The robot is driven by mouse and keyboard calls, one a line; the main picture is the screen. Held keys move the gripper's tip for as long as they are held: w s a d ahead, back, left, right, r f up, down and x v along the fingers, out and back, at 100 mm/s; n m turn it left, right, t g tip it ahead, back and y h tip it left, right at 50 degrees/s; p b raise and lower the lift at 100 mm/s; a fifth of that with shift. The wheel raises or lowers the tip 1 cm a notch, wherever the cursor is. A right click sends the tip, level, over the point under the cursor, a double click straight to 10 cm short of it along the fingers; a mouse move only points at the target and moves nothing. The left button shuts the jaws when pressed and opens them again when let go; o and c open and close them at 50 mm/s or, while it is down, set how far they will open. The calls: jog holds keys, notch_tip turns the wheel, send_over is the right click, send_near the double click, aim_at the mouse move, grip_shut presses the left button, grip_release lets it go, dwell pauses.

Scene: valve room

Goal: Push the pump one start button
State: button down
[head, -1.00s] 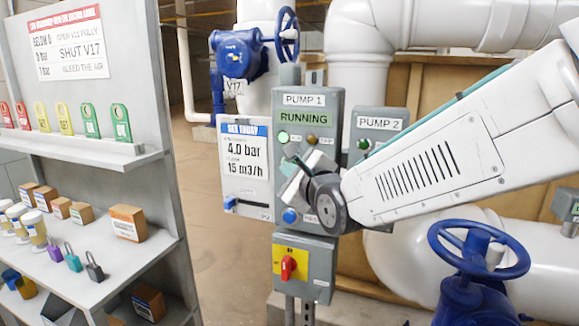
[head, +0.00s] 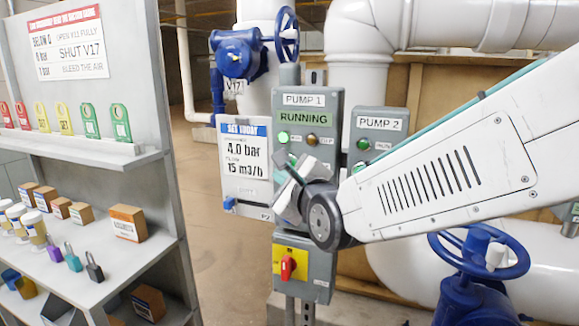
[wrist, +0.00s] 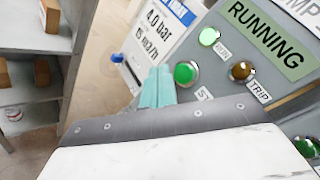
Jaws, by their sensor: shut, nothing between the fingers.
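The pump 1 panel (head: 336,105) is a grey box with a lit green "RUNNING" display (head: 304,119). In the wrist view a green button (wrist: 186,73) sits on its face beside a partly covered label starting "ST". My gripper's teal fingers (wrist: 158,86) are shut and empty, just left of this button. Whether they touch it I cannot tell. In the head view my gripper (head: 291,170) is in front of the panel and my wrist hides the button. Above are a lit green run lamp (wrist: 209,36) and an amber trip lamp (wrist: 241,71).
The pump 2 panel (head: 379,124) stands close on the right, behind my arm. A white setpoint board (head: 244,190) is at left. Below is a yellow plate with a red switch (head: 288,268). A blue handwheel (head: 478,250) is at lower right; a shelf (head: 120,160) is far left.

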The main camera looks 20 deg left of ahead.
jog(key=shift+s+a, duration=0.1)
jog(key=shift+s, duration=1.25)
